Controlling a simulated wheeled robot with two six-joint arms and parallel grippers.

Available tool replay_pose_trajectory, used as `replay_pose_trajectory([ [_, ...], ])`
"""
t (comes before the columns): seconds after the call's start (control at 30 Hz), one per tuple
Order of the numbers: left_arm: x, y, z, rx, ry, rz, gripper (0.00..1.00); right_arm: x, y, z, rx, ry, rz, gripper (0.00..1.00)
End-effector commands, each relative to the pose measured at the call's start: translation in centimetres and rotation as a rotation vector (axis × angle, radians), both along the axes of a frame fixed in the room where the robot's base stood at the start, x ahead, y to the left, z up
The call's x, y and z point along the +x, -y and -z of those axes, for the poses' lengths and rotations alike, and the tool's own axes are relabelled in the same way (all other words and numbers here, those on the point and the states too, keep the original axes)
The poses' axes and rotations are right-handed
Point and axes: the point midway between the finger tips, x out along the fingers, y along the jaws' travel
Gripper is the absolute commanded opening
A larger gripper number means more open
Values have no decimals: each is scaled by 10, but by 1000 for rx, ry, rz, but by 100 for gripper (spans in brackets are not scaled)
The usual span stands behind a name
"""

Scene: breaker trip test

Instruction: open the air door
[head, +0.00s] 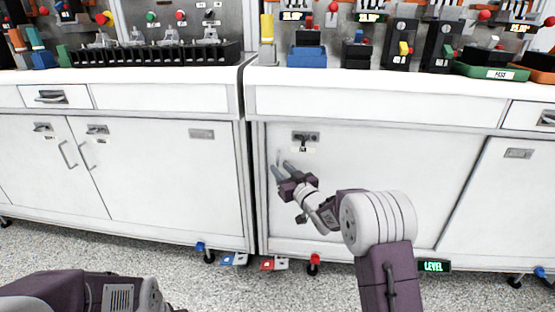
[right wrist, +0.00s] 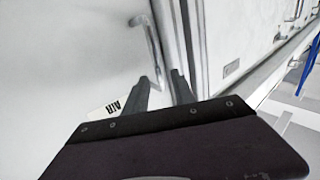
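The air door (head: 390,175) is a white cabinet door below the right bench. It looks shut. A dark latch plate (head: 305,136) is near its top left, with a small label below it. In the right wrist view, a label reading AIR (right wrist: 112,107) and an upright metal bar handle (right wrist: 152,42) show on the white door (right wrist: 60,60). My right gripper (head: 281,166) is in front of the door's left part, its fingers apart and empty. In the right wrist view its fingertips (right wrist: 161,82) are beside the handle's lower end; contact cannot be told. My left gripper is out of view.
A left cabinet (head: 165,165) with bar handles stands beside a narrow gap. The benchtop (head: 370,82) above holds several devices. The speckled floor (head: 230,290) is open in front.

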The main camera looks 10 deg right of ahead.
Motion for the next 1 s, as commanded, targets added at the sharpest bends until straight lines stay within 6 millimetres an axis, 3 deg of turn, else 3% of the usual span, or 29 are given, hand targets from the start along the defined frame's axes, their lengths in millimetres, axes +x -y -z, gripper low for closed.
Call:
replay_pose_trajectory([
  [0.2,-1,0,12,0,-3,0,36,27,-9,5,0,1,0,31],
  [0.5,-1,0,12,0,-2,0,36,31,-10,3,1,-1,1,31],
  [0.63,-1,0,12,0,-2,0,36,31,-10,3,1,-1,1,0],
  [1.0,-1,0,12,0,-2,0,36,30,-10,3,0,-2,1,0],
])
